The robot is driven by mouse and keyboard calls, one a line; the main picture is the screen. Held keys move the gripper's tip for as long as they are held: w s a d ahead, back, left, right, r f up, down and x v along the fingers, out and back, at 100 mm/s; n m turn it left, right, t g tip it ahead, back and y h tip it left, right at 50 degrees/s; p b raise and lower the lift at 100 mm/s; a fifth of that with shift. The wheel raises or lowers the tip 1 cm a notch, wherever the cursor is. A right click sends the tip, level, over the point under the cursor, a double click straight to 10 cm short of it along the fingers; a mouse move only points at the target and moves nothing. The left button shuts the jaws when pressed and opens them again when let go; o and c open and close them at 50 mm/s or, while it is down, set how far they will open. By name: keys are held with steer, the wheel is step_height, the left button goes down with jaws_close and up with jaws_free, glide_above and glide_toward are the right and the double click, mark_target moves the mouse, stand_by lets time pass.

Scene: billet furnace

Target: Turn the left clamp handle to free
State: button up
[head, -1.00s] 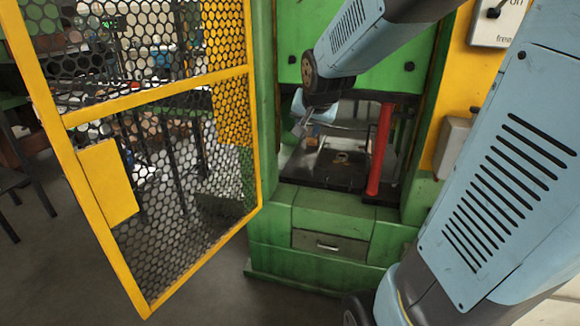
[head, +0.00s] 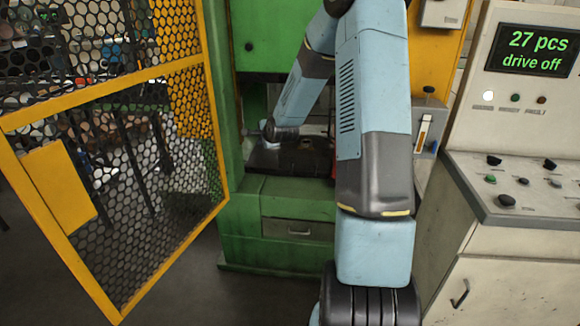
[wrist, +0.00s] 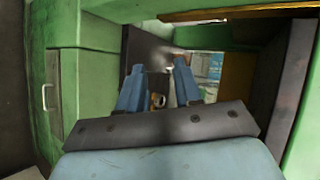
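The green press (head: 275,205) stands ahead with its bay open. My gripper reaches into the bay, low over the dark bed plate (head: 262,160), near the left side. In the head view my arm hides most of it. In the wrist view my gripper (wrist: 159,68) shows two blue fingers set apart, with nothing clearly held. The dark plate (wrist: 145,48) lies beyond the fingers, and a small ringed detail (wrist: 158,100) shows between them. I cannot make out the left clamp handle for certain; a short grey bar (head: 250,132) sticks out at the bay's left edge.
A yellow mesh gate (head: 212,130) stands open at the left. A control desk (head: 490,205) stands at the right, its display (head: 537,51) reading "27 pcs, drive off". A drawer (head: 298,229) sits low in the press. The bay's green side walls are close to my arm.

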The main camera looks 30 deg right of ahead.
steer(key=w+d+f+m+t, duration=0.1)
steer(key=w+d+f+m, duration=0.25)
steer(key=f, duration=0.35)
steer(key=m+t+h, duration=0.4)
steer(key=m+h, duration=0.3)
steer(key=m, duration=1.2)
glide_toward(291, 165)
steer(key=x, duration=1.1)
steer(key=shift+f, duration=0.15)
